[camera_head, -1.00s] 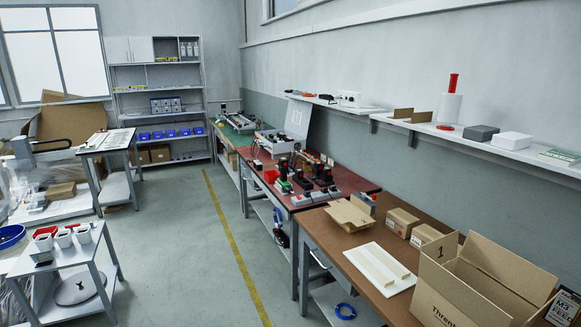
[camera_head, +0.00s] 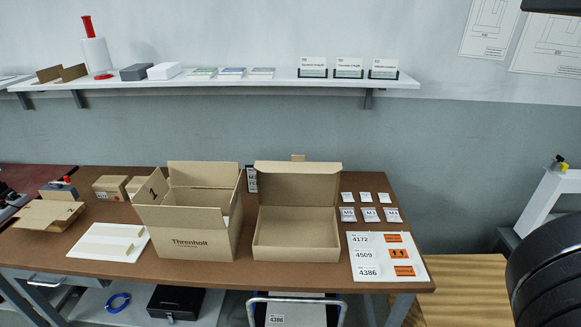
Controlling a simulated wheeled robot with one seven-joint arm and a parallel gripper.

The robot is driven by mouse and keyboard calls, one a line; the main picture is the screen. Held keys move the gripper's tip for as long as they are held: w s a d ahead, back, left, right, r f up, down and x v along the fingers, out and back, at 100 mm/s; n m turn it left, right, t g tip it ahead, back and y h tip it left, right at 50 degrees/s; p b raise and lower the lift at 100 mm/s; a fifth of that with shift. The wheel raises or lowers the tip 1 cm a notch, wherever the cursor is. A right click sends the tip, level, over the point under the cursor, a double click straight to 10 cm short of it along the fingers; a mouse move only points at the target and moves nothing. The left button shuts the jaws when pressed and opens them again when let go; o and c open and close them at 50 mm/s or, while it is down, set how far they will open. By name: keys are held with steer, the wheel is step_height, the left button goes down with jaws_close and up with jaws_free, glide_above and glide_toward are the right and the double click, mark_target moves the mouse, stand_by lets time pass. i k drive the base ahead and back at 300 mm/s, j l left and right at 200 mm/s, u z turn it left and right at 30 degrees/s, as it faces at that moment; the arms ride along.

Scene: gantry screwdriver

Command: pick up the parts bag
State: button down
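Several small bags lie in two rows at the right end of the brown table, right of the open flat box. The front row has larger bags with printed labels: a left bag (camera_head: 348,215), a middle bag (camera_head: 370,215) and a right bag (camera_head: 392,215). Smaller pale packets (camera_head: 366,197) lie behind them. The labels are too small to read surely, so I cannot tell which is the parts bag. No gripper fingers show in the head view.
On the brown table (camera_head: 225,277) stand an open carton (camera_head: 190,243), an open flat box (camera_head: 295,250) and a label sheet (camera_head: 380,245). A wall shelf (camera_head: 290,84) runs above. Dark ribbed shapes fill the right edge. A wooden surface (camera_head: 460,290) lies right of the table.

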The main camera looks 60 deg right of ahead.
mark_target(370, 215)
steer(key=z, duration=1.85)
